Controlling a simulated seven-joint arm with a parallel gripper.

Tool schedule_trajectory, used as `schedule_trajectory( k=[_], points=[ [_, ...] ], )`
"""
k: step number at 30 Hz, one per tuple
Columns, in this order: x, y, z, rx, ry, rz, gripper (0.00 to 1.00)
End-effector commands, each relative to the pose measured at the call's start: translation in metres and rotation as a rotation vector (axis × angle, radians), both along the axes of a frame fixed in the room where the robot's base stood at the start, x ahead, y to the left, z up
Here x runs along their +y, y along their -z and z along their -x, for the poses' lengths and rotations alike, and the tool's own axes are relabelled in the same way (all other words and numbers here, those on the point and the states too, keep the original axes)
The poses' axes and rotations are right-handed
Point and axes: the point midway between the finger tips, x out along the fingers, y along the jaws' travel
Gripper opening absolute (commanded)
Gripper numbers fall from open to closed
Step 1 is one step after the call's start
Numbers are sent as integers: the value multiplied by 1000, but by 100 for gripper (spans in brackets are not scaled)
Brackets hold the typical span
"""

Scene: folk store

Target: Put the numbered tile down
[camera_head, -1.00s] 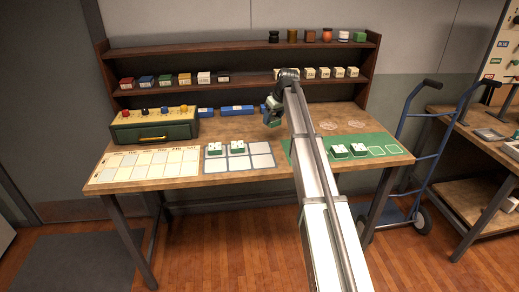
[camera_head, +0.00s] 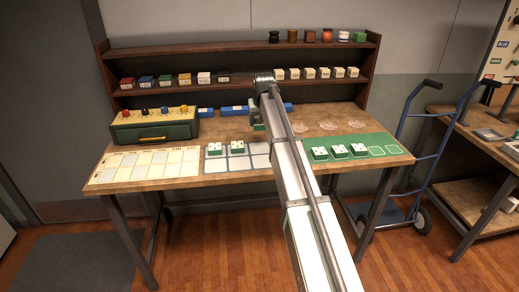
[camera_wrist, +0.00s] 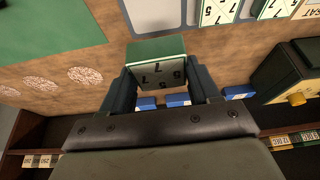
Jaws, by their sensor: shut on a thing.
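My gripper (camera_head: 258,118) is shut on a numbered tile (camera_wrist: 158,72), seen between both fingers in the wrist view. The tile has a pale face with dark numerals and a green side. In the head view my arm and gripper largely hide it. It appears held above the bare wood behind the grey mat (camera_head: 228,168); its exact height I cannot tell. Two white-and-green tiles (camera_head: 237,147) sit on the back-row left and middle cells of that mat. An empty pale cell (camera_wrist: 150,12) shows beyond the held tile in the wrist view.
The green mat (camera_head: 378,140) at right bears three numbered tiles (camera_head: 339,151) and empty outlined places. A pale chart (camera_head: 140,168) lies at left, with a green drawer box (camera_head: 155,131) behind it. Blue blocks (camera_head: 237,111) stand along the back, below shelves of small boxes.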

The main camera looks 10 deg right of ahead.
Motion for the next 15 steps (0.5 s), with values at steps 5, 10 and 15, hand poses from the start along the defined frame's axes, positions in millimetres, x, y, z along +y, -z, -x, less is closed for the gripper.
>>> schedule_trajectory(
  k=[5,10,15],
  points=[
    [0,8,0,1,30,-1,25],
    [0,32,1,2,31,-1,25],
    [0,57,1,1,30,-1,25]
  ],
)
